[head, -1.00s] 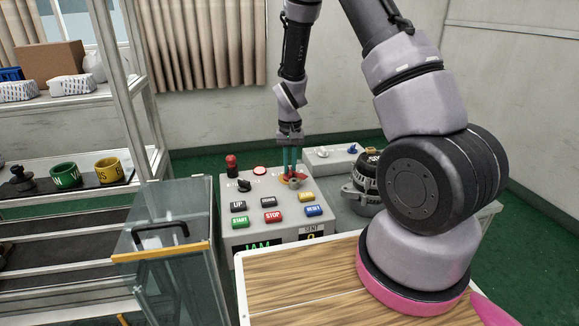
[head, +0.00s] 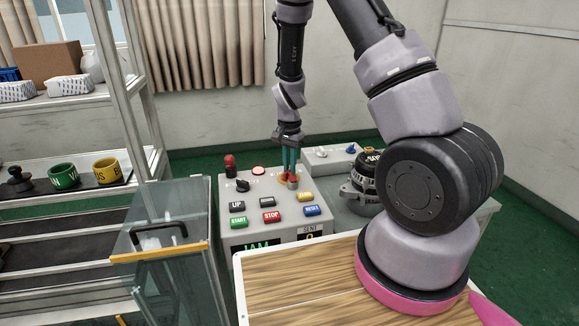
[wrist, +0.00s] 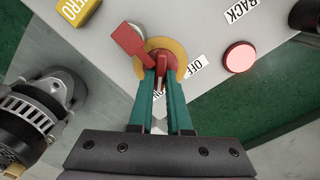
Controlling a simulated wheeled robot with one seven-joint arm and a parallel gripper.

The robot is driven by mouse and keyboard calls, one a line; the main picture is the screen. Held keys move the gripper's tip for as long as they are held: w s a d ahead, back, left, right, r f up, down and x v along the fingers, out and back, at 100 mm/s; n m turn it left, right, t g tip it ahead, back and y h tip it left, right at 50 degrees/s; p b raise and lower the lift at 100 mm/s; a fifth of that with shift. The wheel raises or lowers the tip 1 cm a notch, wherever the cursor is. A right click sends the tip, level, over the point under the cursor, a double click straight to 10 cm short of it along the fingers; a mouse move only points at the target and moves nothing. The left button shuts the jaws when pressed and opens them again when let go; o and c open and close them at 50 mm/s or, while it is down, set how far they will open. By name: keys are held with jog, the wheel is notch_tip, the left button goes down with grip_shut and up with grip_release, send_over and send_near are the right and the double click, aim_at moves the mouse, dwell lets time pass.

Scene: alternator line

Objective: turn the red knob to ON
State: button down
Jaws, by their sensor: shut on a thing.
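The red knob (wrist: 162,62) sits on a round yellow plate (wrist: 178,50) on the grey control panel. My gripper (wrist: 161,75) is shut on the knob, with its teal fingers on either side of its narrow part. A red paddle-shaped piece (wrist: 129,40) stands out to the upper left of the plate. The OFF label (wrist: 196,65) is right of the plate. The ON label (wrist: 158,93) is partly hidden between the fingers. In the head view, my gripper (head: 290,172) reaches down onto the red knob (head: 293,181), which it partly covers.
The control panel (head: 230,192) carries several push buttons, a black selector (head: 243,185), a red-topped post (head: 230,163) and a red lamp (wrist: 239,57). An alternator (head: 367,180) stands to its right. A glass-sided bin (head: 170,235) stands at its left.

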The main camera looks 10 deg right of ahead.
dwell(0.4)
jog(key=c, duration=0.9)
grip_release()
jog(key=shift+o, duration=0.2)
jog(key=shift+r, duration=0.1)
notch_tip(320, 180, up, 11)
jog(key=s+d+r+n+t+y, duration=0.15)
jog(key=s+r, duration=0.25)
jog(key=r, duration=0.5)
jog(key=s+d+r+n+t+y, duration=0.1)
jog(key=s+d+r+t, duration=0.1)
jog(key=s+r, duration=0.5)
jog(key=s+d+r+n+t, duration=0.1)
jog(key=s+r+n+t, duration=0.1)
jog(key=s+r, duration=0.9)
jog(key=shift+s+d+t, duration=0.25)
jog(key=shift+t, duration=0.6)
